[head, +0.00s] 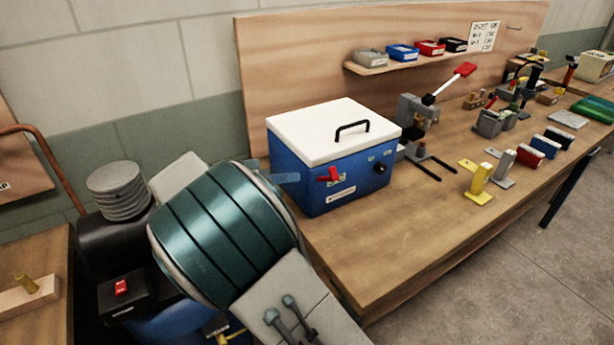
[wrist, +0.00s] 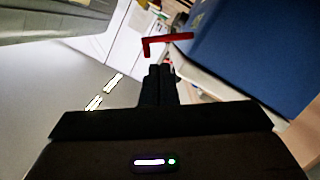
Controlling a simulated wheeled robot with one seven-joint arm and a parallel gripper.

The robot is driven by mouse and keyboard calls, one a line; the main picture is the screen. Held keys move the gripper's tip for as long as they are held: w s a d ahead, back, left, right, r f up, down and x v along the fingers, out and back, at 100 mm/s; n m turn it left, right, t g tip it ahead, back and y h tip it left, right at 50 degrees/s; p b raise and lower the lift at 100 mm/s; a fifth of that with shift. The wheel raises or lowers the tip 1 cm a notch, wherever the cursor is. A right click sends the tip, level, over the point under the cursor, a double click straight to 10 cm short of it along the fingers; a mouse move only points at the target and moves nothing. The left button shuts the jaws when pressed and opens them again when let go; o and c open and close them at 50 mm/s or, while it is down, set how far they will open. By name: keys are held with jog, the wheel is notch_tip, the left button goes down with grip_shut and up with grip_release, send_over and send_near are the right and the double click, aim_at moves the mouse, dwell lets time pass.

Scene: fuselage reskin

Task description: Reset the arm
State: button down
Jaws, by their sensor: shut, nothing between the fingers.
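My gripper (wrist: 159,85) shows in the wrist view as two dark fingers closed together, with nothing between them. Just past the fingertips is a red L-shaped handle (wrist: 168,41); I cannot tell whether they touch.
A blue box (head: 345,190) with a white lid and red lever (head: 330,174) stands on the wooden bench (head: 400,260). Behind it are a lever press (head: 418,112) and a shelf of small bins (head: 415,55). Tools and blocks crowd the bench's right; its front left is clear.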

jog(key=s+d+f+n+g+y, duration=0.1)
jog(key=s+d+g+y, duration=0.2)
jog(key=d, duration=0.5)
jog(key=s+d+f+n+g+y, duration=0.1)
jog(key=s+d+g+y, duration=0.2)
jog(key=d, duration=0.4)
jog(key=s+d+n+t+y, duration=0.1)
jog(key=s+d+n+y, duration=0.1)
jog(key=s, duration=0.6)
jog(key=s+d+n+t+y, duration=0.1)
jog(key=s+d+y, duration=0.3)
jog(key=s, duration=0.5)
jog(key=shift+f+n+y, duration=0.45)
jog(key=shift+n+y, duration=0.05)
jog(key=shift+y, duration=0.6)
